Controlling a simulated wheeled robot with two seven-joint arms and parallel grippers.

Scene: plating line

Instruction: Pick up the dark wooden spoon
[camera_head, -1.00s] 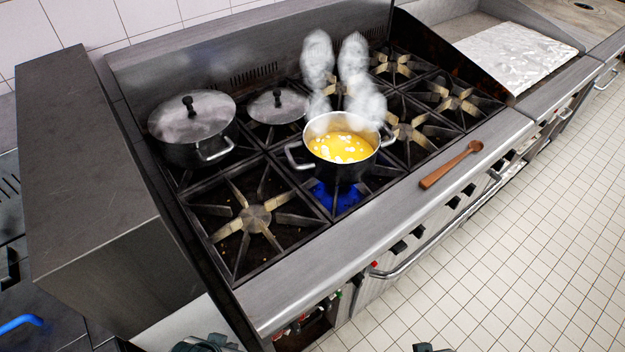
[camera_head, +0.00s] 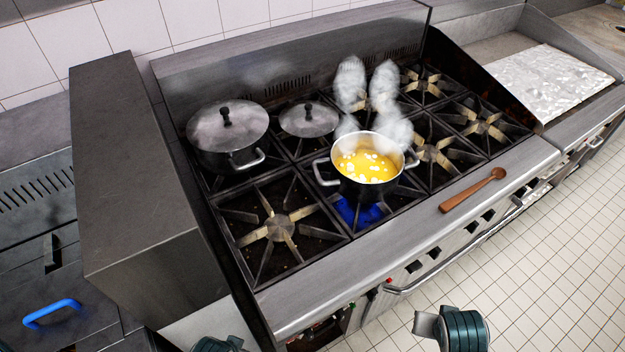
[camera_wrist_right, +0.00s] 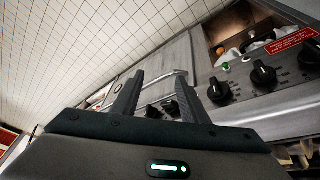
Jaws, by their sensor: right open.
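The dark wooden spoon (camera_head: 470,192) lies on the stove's steel front ledge (camera_head: 400,232), its bowl toward the right and its handle toward the lower left. It is not clearly seen in the right wrist view. My right gripper (camera_wrist_right: 152,72) shows in that view with its two fingers apart and nothing between them. It faces the stove's front panel with the knobs. In the head view only part of my right arm shows at the bottom, below the ledge and apart from the spoon. My left gripper is not in view.
A steaming pot of yellow food (camera_head: 365,167) stands over a blue flame, behind and left of the spoon. A lidded pot (camera_head: 228,135) and another lid (camera_head: 308,119) are farther back. A rail (camera_head: 440,268) runs along the stove's front. The ledge around the spoon is clear.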

